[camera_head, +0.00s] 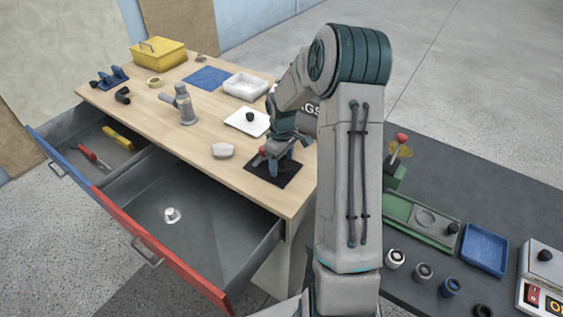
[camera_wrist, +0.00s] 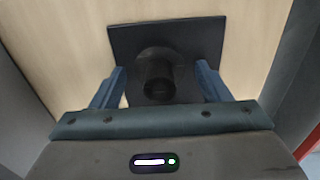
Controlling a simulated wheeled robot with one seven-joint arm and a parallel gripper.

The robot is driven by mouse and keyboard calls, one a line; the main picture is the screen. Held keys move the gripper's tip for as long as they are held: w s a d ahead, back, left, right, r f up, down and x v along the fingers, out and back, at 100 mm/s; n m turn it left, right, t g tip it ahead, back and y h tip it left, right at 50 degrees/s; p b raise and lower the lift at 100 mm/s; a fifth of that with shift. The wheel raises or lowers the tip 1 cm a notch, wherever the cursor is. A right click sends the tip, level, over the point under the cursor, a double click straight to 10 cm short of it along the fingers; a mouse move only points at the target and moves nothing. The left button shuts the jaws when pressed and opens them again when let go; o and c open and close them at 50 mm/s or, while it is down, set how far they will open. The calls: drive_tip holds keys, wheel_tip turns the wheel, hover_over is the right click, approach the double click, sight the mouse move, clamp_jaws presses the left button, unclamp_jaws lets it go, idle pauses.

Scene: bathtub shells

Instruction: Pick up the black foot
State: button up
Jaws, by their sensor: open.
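A black round piece (camera_wrist: 158,72), which looks like the black foot, stands on a black square mat (camera_wrist: 195,32) in the wrist view. It has a wide collar and a narrower end towards the camera. My gripper (camera_wrist: 160,76) is open, with one blue finger on each side of the piece and a visible gap on both sides. In the head view my gripper (camera_head: 272,167) is low over the black mat (camera_head: 268,180) near the wooden table's front right corner. There the gripper hides the black piece. I cannot tell whether the fingers touch the mat.
A white pad (camera_head: 236,124) with a black knob is behind the mat, and a pale rounded piece (camera_head: 222,151) lies to its left. An open drawer (camera_head: 190,240) sticks out in front. A dark table (camera_head: 480,185) with a green fixture (camera_head: 400,209) is at the right.

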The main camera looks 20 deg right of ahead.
drive_tip(key=c, duration=1.1)
drive_tip(key=shift+r, duration=0.15)
